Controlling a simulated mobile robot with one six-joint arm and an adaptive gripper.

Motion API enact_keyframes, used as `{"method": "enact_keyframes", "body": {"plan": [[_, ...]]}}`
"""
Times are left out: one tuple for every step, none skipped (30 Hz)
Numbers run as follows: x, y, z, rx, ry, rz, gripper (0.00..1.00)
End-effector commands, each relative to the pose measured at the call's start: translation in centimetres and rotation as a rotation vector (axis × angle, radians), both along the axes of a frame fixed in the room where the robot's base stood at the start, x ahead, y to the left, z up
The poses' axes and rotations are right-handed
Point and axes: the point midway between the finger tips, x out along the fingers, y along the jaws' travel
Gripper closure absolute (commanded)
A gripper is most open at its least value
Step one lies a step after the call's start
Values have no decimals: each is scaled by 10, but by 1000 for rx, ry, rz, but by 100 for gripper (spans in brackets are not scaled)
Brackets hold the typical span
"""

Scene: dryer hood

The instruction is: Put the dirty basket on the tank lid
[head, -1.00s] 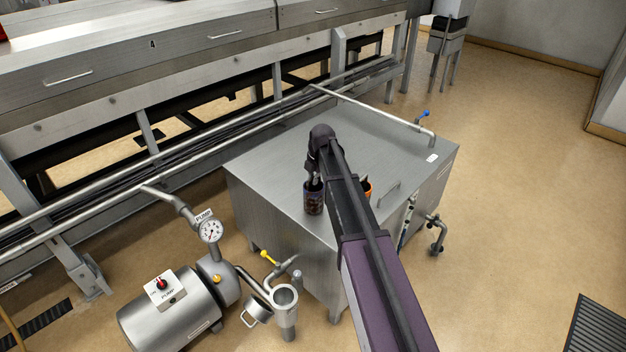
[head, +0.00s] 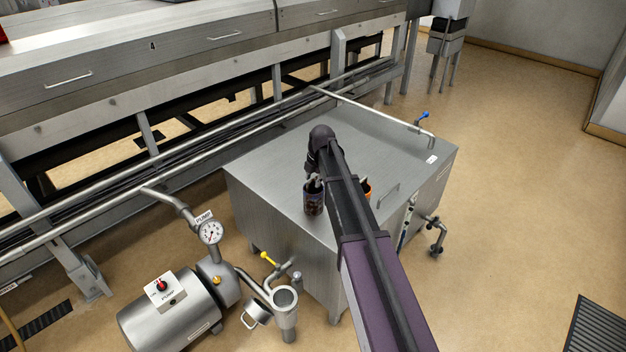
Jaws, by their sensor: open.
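A dark cylindrical basket with brownish matter (head: 314,200), which looks like the dirty basket, stands upright on the grey metal tank lid (head: 270,165), near its front edge. My gripper (head: 314,184) is open at the top of this basket. Its fingertips are small here, and I cannot tell whether they still touch the rim. My arm comes in from the lower right and hides part of the lid. An orange object (head: 367,190), mostly hidden behind my arm, also stands on the lid.
The open strainer pot (head: 284,297) stands beside the pump (head: 170,310), with its cap (head: 257,313) at its side. A pipe (head: 370,108) crosses the lid's back. A lid handle (head: 389,195) lies right of my arm. The lid's left part is clear.

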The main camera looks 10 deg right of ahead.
Motion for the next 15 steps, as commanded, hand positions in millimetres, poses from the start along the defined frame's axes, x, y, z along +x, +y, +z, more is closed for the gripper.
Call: {"method": "enact_keyframes", "body": {"plan": [[-1, 0, 6, 0, 0, 0, 51], [-1, -1, 8, 0, 0, 0, 51], [-2, -1, 11, 0, 0, 0, 51], [-2, -1, 13, 0, 0, 0, 51], [-2, -1, 16, 0, 0, 0, 51], [-3, -2, 19, 0, 0, 0, 51], [-3, -2, 22, 0, 0, 0, 51], [-4, -2, 24, 0, 0, 0, 51], [-4, -3, 28, 0, 0, 0, 51], [-5, -3, 31, 0, 0, 0, 51], [-5, -3, 33, 0, 0, 0, 51], [-6, -4, 36, 0, 0, 0, 51], [-6, -4, 39, 0, 0, 0, 51], [-6, -4, 42, 0, 0, 0, 51], [-7, -5, 45, 0, 0, 0, 51]]}}
